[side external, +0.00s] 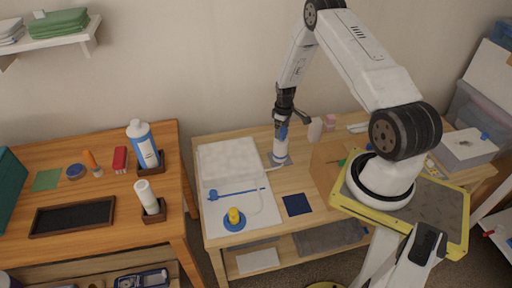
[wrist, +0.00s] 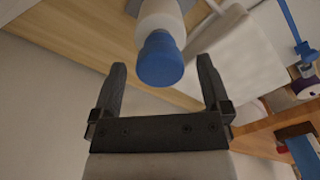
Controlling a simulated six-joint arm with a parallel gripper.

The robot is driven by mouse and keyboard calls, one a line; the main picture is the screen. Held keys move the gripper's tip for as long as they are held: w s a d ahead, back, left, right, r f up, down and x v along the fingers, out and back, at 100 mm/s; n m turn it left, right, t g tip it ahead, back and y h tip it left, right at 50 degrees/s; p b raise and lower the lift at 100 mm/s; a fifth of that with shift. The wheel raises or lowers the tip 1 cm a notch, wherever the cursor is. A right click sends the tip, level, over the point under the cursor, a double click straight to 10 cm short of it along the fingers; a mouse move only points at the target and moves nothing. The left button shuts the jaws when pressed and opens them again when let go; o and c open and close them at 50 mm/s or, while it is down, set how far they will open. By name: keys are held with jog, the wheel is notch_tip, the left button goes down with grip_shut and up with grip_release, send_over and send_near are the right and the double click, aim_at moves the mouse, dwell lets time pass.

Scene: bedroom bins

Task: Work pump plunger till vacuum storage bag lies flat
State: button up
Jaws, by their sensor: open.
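The pump (side external: 280,153) stands upright on the middle table, white with a blue top. In the wrist view its blue plunger knob (wrist: 161,62) lies between my fingertips, with the pale pump body behind it. My gripper (side external: 282,115) is over the pump; in the wrist view my gripper (wrist: 160,68) is open, with a gap visible on each side of the knob. The vacuum storage bag (side external: 229,160) is pale and looks puffed up, left of the pump. A blue slider bar (side external: 234,191) lies across its front. A pale hose runs between the pump and bag area.
A yellow knob on a blue disc (side external: 235,218) sits at the bag's front. A dark blue square (side external: 297,204) lies right of it. The left table holds a blue bottle (side external: 142,143), a white bottle (side external: 147,197) and a black tray (side external: 72,215). A wall shelf (side external: 50,38) is above.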

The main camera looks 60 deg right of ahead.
jog(key=c, duration=1.3)
jog(key=shift+r, duration=2.45)
jog(key=o, duration=1.3)
notch_tip(320, 180, up, 8)
jog(key=shift+f, duration=0.15)
